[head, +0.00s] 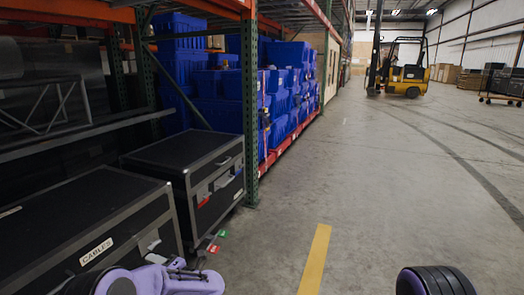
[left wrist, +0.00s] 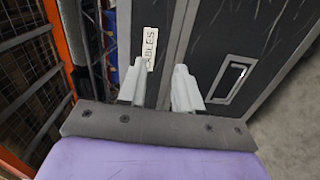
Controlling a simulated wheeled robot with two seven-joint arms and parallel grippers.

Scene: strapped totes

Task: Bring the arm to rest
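My left gripper (head: 190,273) shows at the bottom left of the head view, low in front of the black cases. In the left wrist view its two pale fingers (left wrist: 158,88) stand apart with nothing between them, so it is open and empty. Beyond the fingers is a black case with a white CABLES label (left wrist: 150,48). In the head view this case (head: 70,215) has its label on the front face. I cannot tell the exact gap between fingers and case. My right gripper is out of view; a dark part of my body shows at the bottom right.
A second black case (head: 185,150) stands behind the first. Blue totes (head: 225,90) fill the rack beyond, beside a green rack post (head: 250,110). The concrete floor to the right is open, with a yellow line (head: 315,260). A yellow forklift (head: 405,75) stands far back.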

